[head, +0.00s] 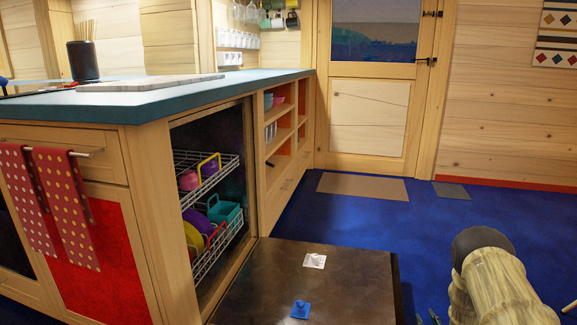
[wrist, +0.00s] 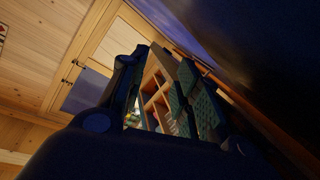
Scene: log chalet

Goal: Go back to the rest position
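My gripper (wrist: 160,88) shows in the wrist view with its dark fingers apart and nothing between them. The open shelves show through the gap. In the head view part of my arm is at the lower right, over the blue floor, right of the lowered dishwasher door (head: 335,282). My gripper itself is mostly out of that view, at or below the bottom edge. No target object is named.
The open dishwasher has an upper rack (head: 207,178) and a lower rack (head: 217,245) with colourful dishes. A blue piece (head: 300,309) lies on its door. The blue-topped counter (head: 150,97) stands left.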

